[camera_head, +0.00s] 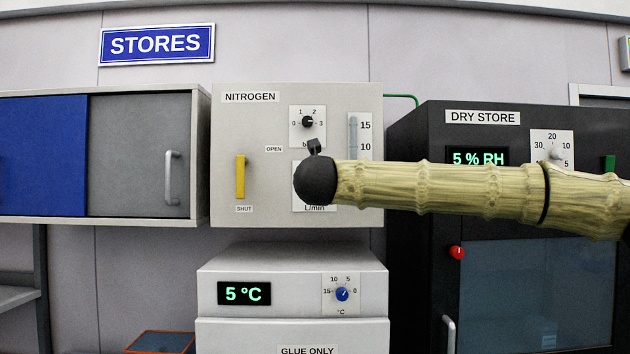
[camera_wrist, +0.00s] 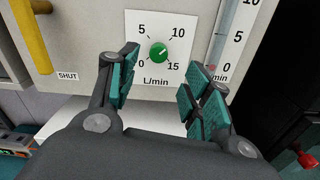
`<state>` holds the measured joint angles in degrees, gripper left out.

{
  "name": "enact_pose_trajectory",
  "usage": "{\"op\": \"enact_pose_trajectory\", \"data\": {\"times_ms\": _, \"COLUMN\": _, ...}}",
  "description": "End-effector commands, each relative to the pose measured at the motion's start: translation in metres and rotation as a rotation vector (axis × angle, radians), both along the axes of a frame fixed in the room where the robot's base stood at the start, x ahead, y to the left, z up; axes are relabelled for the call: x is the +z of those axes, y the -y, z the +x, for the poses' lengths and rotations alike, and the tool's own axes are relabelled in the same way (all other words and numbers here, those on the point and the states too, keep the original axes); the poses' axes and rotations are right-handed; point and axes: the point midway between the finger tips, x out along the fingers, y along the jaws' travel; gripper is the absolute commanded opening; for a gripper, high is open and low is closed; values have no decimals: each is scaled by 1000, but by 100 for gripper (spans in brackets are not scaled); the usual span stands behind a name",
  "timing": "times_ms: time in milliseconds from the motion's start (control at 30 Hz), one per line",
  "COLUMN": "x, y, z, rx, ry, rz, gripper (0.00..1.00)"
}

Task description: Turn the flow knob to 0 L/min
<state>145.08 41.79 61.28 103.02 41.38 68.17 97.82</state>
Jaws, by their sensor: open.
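The green flow knob (camera_wrist: 158,51) sits on a white dial plate (camera_wrist: 148,22) marked 0, 5, 10, 15 and L/min in the wrist view. Its pale mark seems to point right or upper right, but it is too small to read exactly. My gripper (camera_wrist: 165,62) is open, with one teal-padded finger left of the knob and the other to its lower right. Nothing is between the pads, and they look apart from the knob. In the head view my arm covers the knob; only the plate's L/min edge (camera_head: 315,208) shows on the nitrogen panel (camera_head: 262,202).
A yellow shut-off lever (camera_head: 240,176) stands left of the dial. A pressure knob (camera_head: 308,122) is above it. A flow tube (camera_head: 353,138) is to the right, very near my right finger in the wrist view. The black dry store (camera_head: 420,150) stands farther right.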

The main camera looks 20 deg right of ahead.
Motion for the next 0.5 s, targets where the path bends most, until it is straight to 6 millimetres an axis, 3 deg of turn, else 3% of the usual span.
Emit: {"op": "enact_pose_trajectory", "data": {"times_ms": 500, "x": 2, "y": 21, "z": 76, "rx": 0, "ry": -3, "rz": -4, "gripper": 49}}
